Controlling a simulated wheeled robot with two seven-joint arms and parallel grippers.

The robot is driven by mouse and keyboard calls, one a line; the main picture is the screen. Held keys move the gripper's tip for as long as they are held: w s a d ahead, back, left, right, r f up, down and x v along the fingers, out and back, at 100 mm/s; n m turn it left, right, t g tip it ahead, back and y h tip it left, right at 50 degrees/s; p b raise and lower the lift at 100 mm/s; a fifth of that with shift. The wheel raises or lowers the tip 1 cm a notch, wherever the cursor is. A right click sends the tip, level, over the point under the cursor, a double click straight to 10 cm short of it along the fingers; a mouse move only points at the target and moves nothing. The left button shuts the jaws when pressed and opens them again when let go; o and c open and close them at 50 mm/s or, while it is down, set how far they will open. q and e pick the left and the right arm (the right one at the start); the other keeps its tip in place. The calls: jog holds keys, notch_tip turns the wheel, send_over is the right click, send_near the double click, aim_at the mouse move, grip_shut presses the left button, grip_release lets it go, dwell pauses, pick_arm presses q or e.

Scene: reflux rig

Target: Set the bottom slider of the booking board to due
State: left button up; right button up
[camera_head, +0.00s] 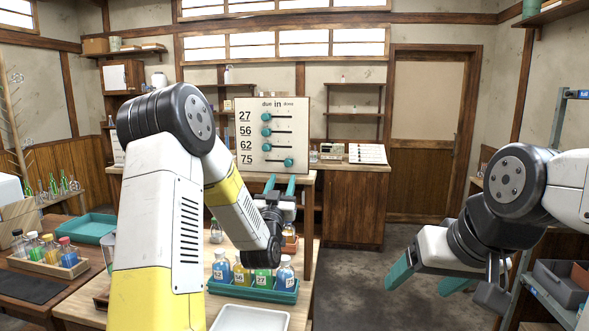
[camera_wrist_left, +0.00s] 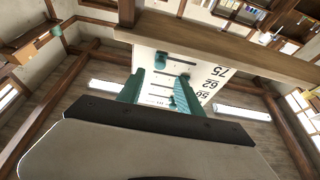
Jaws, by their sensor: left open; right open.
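The other three sliders sit at the left end under due. My left gripper (camera_head: 281,179) is open and empty, its teal fingers pointing up just below the board's lower edge. In the left wrist view the board is upside down, with the bottom slider's knob (camera_wrist_left: 160,61) seen between and beyond the fingertips. My right gripper (camera_head: 418,285) is open and empty, far right, away from the board.
A teal tray (camera_head: 255,294) of several labelled bottles stands below my left gripper. A white tray (camera_head: 250,319) is in front of it. A wooden beam (camera_wrist_left: 230,45) crosses the left wrist view near the board. Open floor (camera_head: 365,270) lies between the bench and my right arm.

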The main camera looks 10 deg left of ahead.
aim_at(287, 164)
pick_arm(q)
jog(key=x, duration=0.7)
jog(key=shift+w+r, duration=0.1)
jog(key=shift+w, duration=0.1)
grip_shut()
dwell(1.2)
